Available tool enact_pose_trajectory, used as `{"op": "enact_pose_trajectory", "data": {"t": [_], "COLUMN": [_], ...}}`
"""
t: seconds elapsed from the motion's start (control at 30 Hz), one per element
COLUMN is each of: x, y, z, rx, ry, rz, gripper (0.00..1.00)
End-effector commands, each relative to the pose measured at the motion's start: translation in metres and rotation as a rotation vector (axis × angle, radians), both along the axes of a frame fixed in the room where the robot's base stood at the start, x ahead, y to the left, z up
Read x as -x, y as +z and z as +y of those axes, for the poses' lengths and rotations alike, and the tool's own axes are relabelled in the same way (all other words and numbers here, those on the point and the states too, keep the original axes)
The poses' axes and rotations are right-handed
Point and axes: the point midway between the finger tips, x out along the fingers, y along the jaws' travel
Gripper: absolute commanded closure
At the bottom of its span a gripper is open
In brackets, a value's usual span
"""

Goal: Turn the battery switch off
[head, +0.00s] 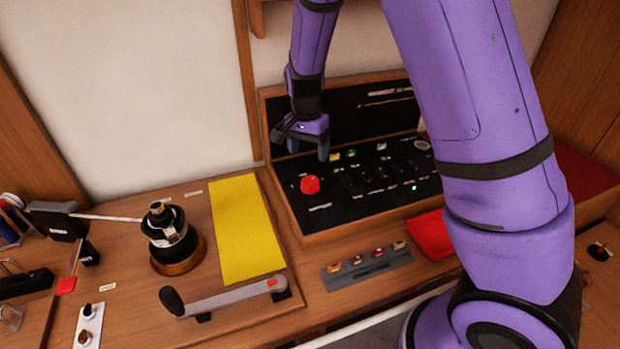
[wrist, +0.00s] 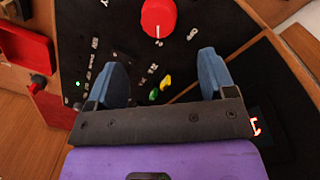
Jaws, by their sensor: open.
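The battery switch appears to be the round red knob (head: 310,185) at the left end of the black panel (head: 330,212). In the wrist view the red knob (wrist: 158,17) is at the top centre, with a white mark on its lower edge and small white lettering around it. My gripper (head: 307,149) is above the panel, behind the knob in the head view. In the wrist view my gripper (wrist: 165,78) has its two blue fingers apart with nothing between them, and the knob lies beyond the fingertips. The knob's exact setting is hard to read.
Small yellow and green switches (wrist: 160,88) sit near the knob. My arm covers the right side.

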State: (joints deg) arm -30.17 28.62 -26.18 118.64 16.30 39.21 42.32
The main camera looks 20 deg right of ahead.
Motion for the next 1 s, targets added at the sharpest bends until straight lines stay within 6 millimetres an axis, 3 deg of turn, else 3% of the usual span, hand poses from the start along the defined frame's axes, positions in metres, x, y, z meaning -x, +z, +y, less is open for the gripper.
{"op": "enact_pose_trajectory", "data": {"t": [0.5,0.7,1.0], "x": [0.004,0.005,0.005], "y": [-0.083,-0.095,-0.097], "z": [-0.004,-0.004,-0.004], "rx": [0.0,0.0,-0.001], "ry": [0.0,0.001,0.001], "rz": [0.003,0.001,0.001], "gripper": [0.23,0.23,0.23]}}
